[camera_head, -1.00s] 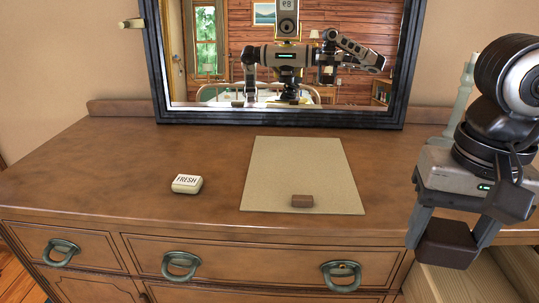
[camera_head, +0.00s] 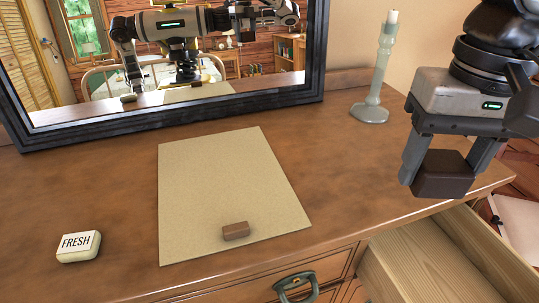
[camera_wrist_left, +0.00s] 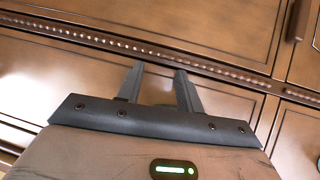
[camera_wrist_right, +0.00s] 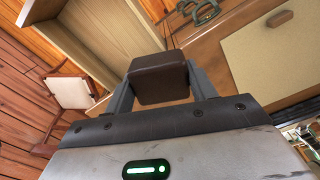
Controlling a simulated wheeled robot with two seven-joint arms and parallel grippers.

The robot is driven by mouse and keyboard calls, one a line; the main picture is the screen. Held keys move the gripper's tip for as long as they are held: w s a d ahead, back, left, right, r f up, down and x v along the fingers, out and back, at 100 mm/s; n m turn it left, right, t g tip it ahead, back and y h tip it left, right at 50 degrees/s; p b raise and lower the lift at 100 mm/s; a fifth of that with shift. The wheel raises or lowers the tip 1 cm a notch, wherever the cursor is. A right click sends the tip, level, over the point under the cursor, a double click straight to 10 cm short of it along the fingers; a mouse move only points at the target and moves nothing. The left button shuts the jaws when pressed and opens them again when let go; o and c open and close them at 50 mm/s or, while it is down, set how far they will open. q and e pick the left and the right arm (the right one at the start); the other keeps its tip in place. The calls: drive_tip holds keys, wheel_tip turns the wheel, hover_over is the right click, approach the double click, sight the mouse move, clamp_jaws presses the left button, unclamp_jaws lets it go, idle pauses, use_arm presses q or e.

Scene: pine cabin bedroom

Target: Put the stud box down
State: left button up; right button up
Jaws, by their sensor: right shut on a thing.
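My right gripper (camera_head: 446,166) is shut on a dark brown box, taken to be the stud box (camera_head: 443,182), above the dresser's right front edge, near the open drawer (camera_head: 415,262). The held box also shows between the fingers in the right wrist view (camera_wrist_right: 160,78). A beige mat (camera_head: 205,175) lies flat on the dresser top to the left of the gripper.
A small brown block (camera_head: 236,231) lies on the mat's front part. A pale candlestick (camera_head: 370,105) stands at the back right. A dark-framed mirror (camera_head: 185,118) leans behind. The mat is otherwise clear.

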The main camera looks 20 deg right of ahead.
drive_tip(key=w+a+f, duration=0.1)
drive_tip(key=w+f, duration=0.3)
drive_tip(key=w, duration=0.4)
hover_over(335, 192)
drive_tip(key=s, duration=0.1)
wheel_tip(335, 192, down, 5)
drive_tip(key=shift+d+r, duration=0.15)
drive_tip(key=shift+r, duration=0.05)
drive_tip(key=shift+w+f, duration=0.1)
drive_tip(key=shift+f, duration=0.05)
drive_tip(key=f, duration=0.3)
drive_tip(key=shift+w, duration=0.4)
drive_tip(key=shift+f, duration=0.55)
drive_tip(key=shift+f, duration=0.25)
drive_tip(key=o, duration=1)
drive_tip(key=shift+r, duration=0.1)
